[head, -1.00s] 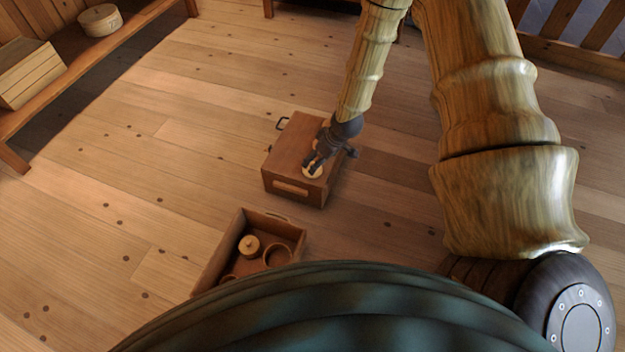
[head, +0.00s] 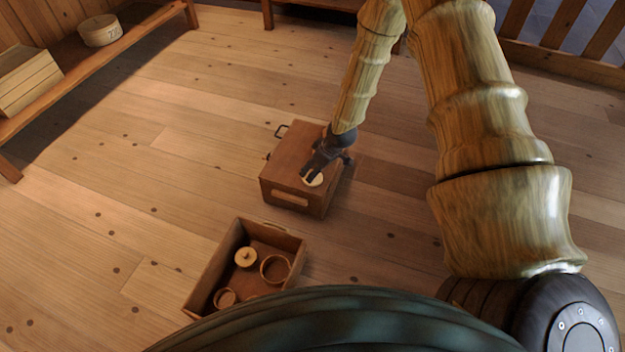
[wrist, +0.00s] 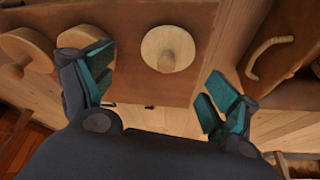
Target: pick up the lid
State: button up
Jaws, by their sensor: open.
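The lid, a pale round wooden disc with a small knob (head: 314,181), lies on top of a reddish-brown wooden box (head: 284,160) on the floor. In the wrist view the lid (wrist: 168,49) shows ahead, between and beyond the two spread fingers, on a brown surface. My gripper (head: 313,172) is over the lid in the head view, its dark fingers partly covering it. In the wrist view my gripper (wrist: 157,92) is open with nothing between its fingers. I see no finger touching the lid.
An open wooden crate (head: 211,268) in front holds a knobbed disc (head: 245,258), a larger ring (head: 274,268) and a smaller ring (head: 226,298). Two wooden discs show at left in the wrist view, one nearer the edge (wrist: 28,50). A low shelf (head: 95,62) stands at left; the floor between is clear.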

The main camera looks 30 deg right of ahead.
jog(key=b+x, duration=0.1)
jog(key=x, duration=0.1)
jog(key=b+x, duration=0.1)
jog(key=x, duration=0.1)
jog(key=shift+s+a+f+b, duration=0.15)
jog(key=shift+s+a+b, duration=0.05)
jog(key=shift+s+b, duration=0.2)
jog(key=shift+w+a+f, duration=0.1)
jog(key=shift+w+f, duration=0.1)
jog(key=shift+f, duration=0.2)
jog(key=shift+r, duration=0.1)
jog(key=c, duration=0.9)
